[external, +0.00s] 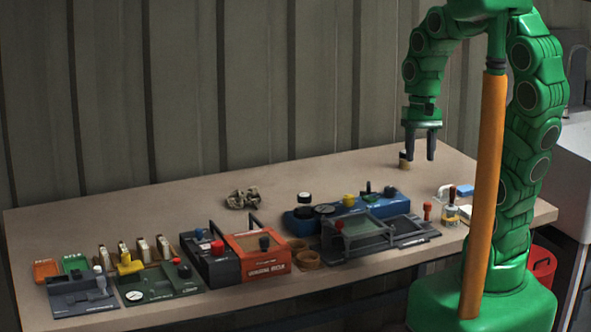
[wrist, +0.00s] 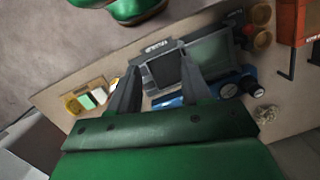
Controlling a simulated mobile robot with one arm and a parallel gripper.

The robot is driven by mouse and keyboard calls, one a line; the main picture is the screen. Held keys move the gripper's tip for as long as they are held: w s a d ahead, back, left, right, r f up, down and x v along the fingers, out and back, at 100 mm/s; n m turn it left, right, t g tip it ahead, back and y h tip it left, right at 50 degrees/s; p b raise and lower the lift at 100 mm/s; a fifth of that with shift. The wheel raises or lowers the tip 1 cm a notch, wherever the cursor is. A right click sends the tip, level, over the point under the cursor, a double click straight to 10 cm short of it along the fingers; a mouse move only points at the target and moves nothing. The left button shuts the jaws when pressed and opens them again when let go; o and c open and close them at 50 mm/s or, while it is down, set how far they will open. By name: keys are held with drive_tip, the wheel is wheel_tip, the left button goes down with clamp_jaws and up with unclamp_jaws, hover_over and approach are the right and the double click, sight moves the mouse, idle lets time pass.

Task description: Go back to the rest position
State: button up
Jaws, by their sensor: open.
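My gripper (external: 421,150) hangs from the green arm above the right back part of the workbench (external: 330,171), fingers pointing down. Its two dark fingers are apart with nothing between them. A small dark and yellowish cylinder (external: 403,160) stands on the bench just left of the fingers; I cannot tell whether it is close below them. In the wrist view my gripper (wrist: 160,75) is also open, with the blue device and the grey framed panel beyond its fingers.
Along the bench stand a grey framed panel (external: 375,237), a blue device (external: 300,222), an orange and black box (external: 262,262), a green panel (external: 160,284) and a grey panel (external: 82,299). A crumpled rag (external: 242,198) lies behind. A red bucket (external: 541,265) is below right. The back left of the bench is clear.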

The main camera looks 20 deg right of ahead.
drive_tip(key=s+d+f+n, duration=0.2)
drive_tip(key=s+d, duration=0.4)
drive_tip(key=s, duration=0.4)
drive_tip(key=shift+d+f+n+h, duration=0.2)
drive_tip(key=shift+n+h, duration=0.1)
drive_tip(key=shift+h, duration=0.1)
idle(0.8)
